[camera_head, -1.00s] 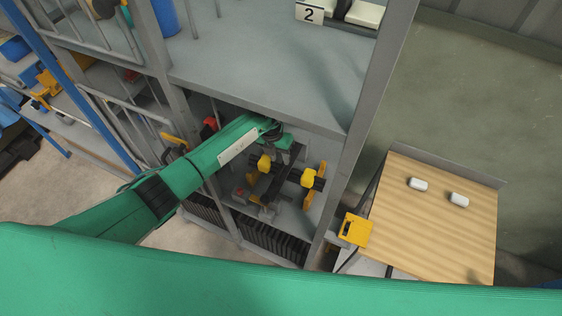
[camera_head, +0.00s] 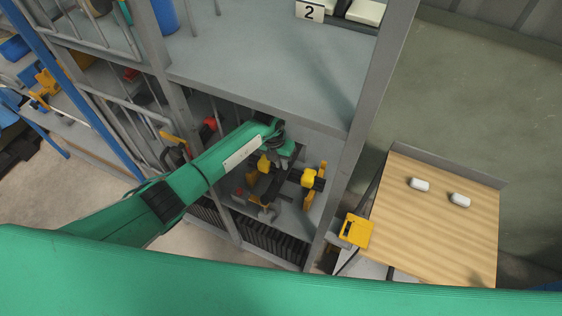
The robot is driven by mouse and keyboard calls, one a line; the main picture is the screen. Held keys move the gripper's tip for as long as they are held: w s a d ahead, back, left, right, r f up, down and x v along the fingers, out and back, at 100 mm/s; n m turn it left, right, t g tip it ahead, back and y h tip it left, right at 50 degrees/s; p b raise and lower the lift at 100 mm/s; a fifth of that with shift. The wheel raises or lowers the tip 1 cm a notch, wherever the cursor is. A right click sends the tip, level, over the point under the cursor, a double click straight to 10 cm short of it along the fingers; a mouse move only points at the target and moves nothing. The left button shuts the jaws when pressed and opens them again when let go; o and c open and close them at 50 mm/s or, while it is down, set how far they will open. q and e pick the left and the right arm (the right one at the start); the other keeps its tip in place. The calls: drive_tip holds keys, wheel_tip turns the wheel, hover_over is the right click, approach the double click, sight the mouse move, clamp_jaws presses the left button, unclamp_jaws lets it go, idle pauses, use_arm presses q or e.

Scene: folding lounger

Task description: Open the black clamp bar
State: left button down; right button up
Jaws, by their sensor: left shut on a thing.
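The black clamp bar (camera_head: 291,174) is in a lower bay of the grey rack in the head view. Yellow blocks sit at its two ends, the right one (camera_head: 309,178) clear in view and the left one (camera_head: 264,163) partly covered. My left arm reaches in from the left. Its gripper (camera_head: 281,161) is at the bar, between the yellow blocks, and is shut on it. The fingertips are small and dark, so the exact contact is hard to see. My right gripper is not in view.
The grey shelf (camera_head: 270,75) lies just above my left gripper, and a rack post (camera_head: 368,110) stands to its right. A wooden board (camera_head: 440,230) with two white pieces and a yellow part (camera_head: 356,231) are at the right. A red part (camera_head: 210,123) is left of the bay.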

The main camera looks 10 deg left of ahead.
use_arm(q)
drive_tip(key=shift+w+d+r+g+b, duration=0.15)
drive_tip(key=shift+w+r+g+b, duration=0.35)
drive_tip(key=shift+r+g+b, duration=0.4)
drive_tip(key=w+r+g+b, duration=0.1)
drive_tip(key=b, duration=0.2)
drive_tip(key=w+r+g+y+b, duration=0.1)
drive_tip(key=r+b, duration=0.1)
drive_tip(key=b, duration=0.1)
drive_tip(key=w+d+r+g+b, duration=0.1)
drive_tip(key=b, duration=0.2)
drive_tip(key=shift+w+r+n, duration=0.2)
drive_tip(key=shift+r+n, duration=0.05)
drive_tip(key=shift+n, duration=0.05)
drive_tip(key=shift+w+d+r+g+y+b, duration=0.2)
drive_tip(key=shift+w+r+g+b, duration=0.25)
drive_tip(key=shift+b, duration=0.65)
drive_tip(key=shift+w+d+r+g+y+b, duration=0.2)
drive_tip(key=shift+w+r+g+b, duration=0.25)
drive_tip(key=shift+b, duration=0.65)
drive_tip(key=shift+r, duration=0.1)
drive_tip(key=c, duration=1.5)
unclamp_jaws()
drive_tip(key=shift+o, duration=0.2)
